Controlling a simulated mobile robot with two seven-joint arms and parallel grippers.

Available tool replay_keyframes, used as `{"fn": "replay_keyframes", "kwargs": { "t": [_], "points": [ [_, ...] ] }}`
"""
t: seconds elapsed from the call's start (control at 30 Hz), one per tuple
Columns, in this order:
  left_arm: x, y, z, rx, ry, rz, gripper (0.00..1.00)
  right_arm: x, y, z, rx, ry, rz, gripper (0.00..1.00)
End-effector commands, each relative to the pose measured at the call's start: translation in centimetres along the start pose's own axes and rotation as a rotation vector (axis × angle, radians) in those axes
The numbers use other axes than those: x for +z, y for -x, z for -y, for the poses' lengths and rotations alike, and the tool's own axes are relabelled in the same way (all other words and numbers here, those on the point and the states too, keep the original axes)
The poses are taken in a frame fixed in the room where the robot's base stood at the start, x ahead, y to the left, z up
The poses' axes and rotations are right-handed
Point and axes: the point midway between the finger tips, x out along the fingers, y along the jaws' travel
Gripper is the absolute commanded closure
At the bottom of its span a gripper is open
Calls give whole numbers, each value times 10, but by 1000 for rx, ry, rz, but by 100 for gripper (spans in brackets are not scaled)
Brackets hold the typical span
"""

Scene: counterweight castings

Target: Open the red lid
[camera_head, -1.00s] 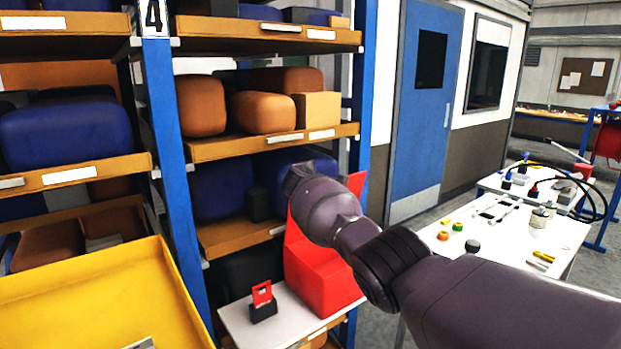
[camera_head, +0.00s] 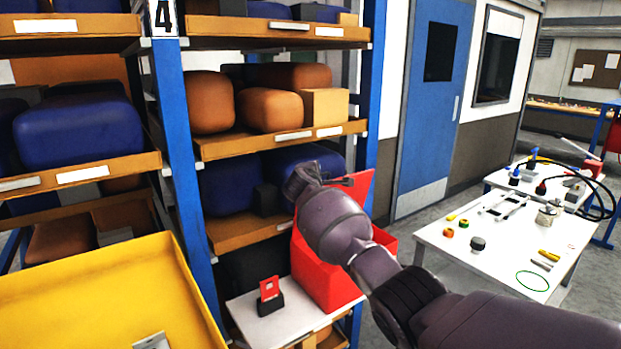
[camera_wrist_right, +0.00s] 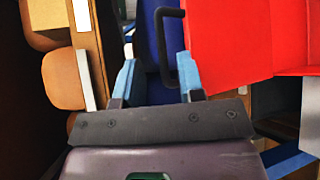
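The red box (camera_head: 325,278) stands on a white-topped shelf at the rack's lower right. Its red lid (camera_head: 361,190) appears raised, partly hidden behind my right arm. In the right wrist view the lid (camera_wrist_right: 228,40) fills the upper right, with a dark bar handle (camera_wrist_right: 160,42) at its left edge. My right gripper (camera_wrist_right: 156,75) has its two blue fingers apart, with the handle's bar between them; I cannot tell whether either finger touches it. In the head view the right gripper (camera_head: 305,180) is at the lid's left side, its fingers hard to make out. My left gripper is not in view.
A small red card in a black holder (camera_head: 269,296) stands beside the box. Blue rack posts (camera_head: 177,170) and loaded shelves surround it on the left. A yellow tray (camera_head: 90,290) is at front left. A white table (camera_head: 500,245) with small items stands right.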

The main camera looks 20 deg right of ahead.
Motion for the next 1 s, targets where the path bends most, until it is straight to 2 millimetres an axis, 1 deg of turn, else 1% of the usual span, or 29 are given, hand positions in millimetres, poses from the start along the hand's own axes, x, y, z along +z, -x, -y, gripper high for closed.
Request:
{"fn": "replay_keyframes", "kwargs": {
  "t": [0.5,0.7,1.0],
  "points": [
    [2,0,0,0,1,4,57,0,51,0,2,-1,-2,64],
    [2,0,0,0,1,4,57,0,61,0,1,0,-1,64],
    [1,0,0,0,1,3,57,0,62,0,0,0,-1,64]
  ]
}}
